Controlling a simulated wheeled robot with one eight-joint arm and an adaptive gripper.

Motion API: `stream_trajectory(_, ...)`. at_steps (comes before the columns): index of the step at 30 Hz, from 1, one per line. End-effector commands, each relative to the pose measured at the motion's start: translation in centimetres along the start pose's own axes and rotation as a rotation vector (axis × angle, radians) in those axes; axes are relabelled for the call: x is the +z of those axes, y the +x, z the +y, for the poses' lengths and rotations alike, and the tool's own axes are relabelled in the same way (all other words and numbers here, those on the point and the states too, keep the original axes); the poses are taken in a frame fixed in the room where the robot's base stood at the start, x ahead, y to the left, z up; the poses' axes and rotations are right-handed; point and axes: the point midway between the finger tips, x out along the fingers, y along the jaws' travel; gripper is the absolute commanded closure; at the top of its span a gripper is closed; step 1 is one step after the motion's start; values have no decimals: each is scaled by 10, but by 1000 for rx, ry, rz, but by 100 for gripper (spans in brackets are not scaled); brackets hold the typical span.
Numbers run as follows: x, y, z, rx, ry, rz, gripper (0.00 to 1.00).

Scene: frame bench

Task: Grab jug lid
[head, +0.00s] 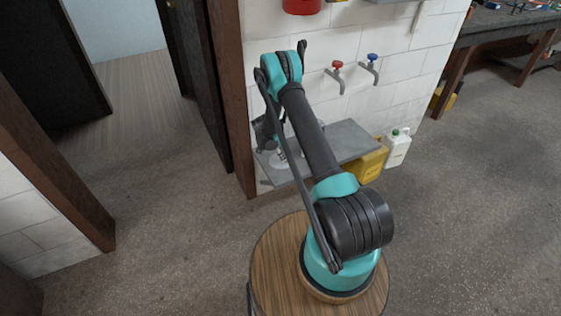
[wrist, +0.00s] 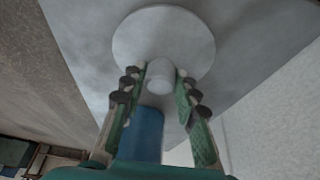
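The likely jug lid (wrist: 190,35) is a pale round disc with a short knob (wrist: 160,78), seen in the wrist view on a grey surface. My gripper (wrist: 160,84) points at it, with its green-padded fingers apart on either side of the knob. A gap shows between the knob and the right finger; the left fingertip is very close to the knob, and contact cannot be told. In the head view a small pale thing (head: 280,158), perhaps the lid, shows on the grey shelf (head: 347,140), partly hidden by my arm.
A red tap (head: 337,75) and a blue tap (head: 371,66) stick out of the wall above. A wooden door post (head: 228,90) stands close left.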

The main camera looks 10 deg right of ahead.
Motion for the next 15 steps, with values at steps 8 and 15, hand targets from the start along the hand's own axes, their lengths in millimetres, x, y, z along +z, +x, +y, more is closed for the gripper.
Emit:
stream_trajectory(8, 0, 0, 0, 0, 0, 0, 100)
stream_trajectory(15, 0, -2, 0, 0, 0, 0, 100)
